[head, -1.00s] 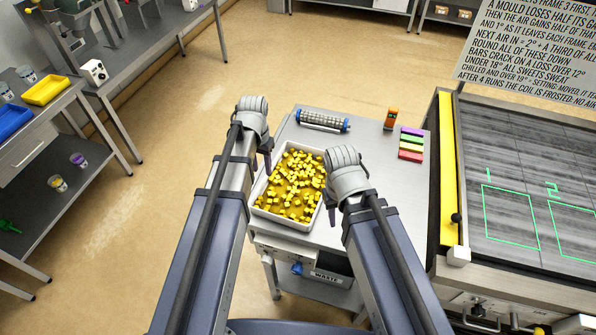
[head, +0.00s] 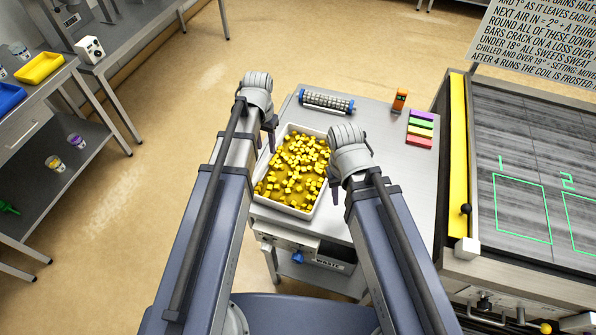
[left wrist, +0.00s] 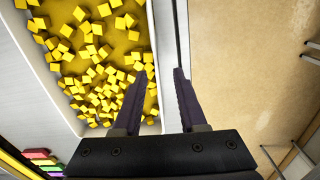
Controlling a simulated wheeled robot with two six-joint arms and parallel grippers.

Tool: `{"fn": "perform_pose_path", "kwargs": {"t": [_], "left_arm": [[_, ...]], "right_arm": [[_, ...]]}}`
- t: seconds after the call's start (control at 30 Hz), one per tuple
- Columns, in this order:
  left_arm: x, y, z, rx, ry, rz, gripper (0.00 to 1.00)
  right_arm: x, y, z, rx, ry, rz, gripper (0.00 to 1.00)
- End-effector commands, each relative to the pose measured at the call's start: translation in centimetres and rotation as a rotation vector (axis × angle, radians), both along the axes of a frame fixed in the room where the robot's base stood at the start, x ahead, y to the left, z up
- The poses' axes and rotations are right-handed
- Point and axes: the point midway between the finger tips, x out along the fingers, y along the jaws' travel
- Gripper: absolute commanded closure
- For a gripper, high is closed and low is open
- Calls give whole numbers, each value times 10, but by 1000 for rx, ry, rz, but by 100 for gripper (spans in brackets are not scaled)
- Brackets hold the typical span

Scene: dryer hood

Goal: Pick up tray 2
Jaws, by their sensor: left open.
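A white tray (head: 285,208) full of small yellow cubes lies on the left part of a grey cart top. No number is readable on it. My left gripper (head: 268,140) is at the tray's far left side. In the left wrist view my left gripper (left wrist: 166,72) is open, its two dark fingers on either side of the tray's long edge strip. The tray (left wrist: 62,105) fills the left part of that view; contact with the fingers cannot be told. My right gripper (head: 334,190) is at the tray's right side, its fingers mostly hidden by its wrist.
On the cart top (head: 385,185) are a roller (head: 326,101), an orange device (head: 400,99) and a stack of coloured bars (head: 420,128). A dark-topped table (head: 525,130) with green outlines marked 1 and 2 stands at the right. Floor is clear left of the cart.

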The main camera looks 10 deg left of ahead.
Motion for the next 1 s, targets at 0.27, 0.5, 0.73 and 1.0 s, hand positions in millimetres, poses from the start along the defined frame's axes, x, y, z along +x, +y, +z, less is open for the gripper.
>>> {"fn": "perform_pose_path", "kwargs": {"t": [0.27,0.5,0.73,1.0], "left_arm": [[2,-3,-20,0,0,-1,59],[3,-6,-49,0,0,-1,59],[3,-6,-51,0,0,0,59],[3,-6,-51,0,0,0,77]], "right_arm": [[0,0,-20,-1,0,4,62],[0,0,-49,-1,0,3,62],[0,0,-51,-1,0,2,62],[0,0,-51,-1,0,2,62]]}}
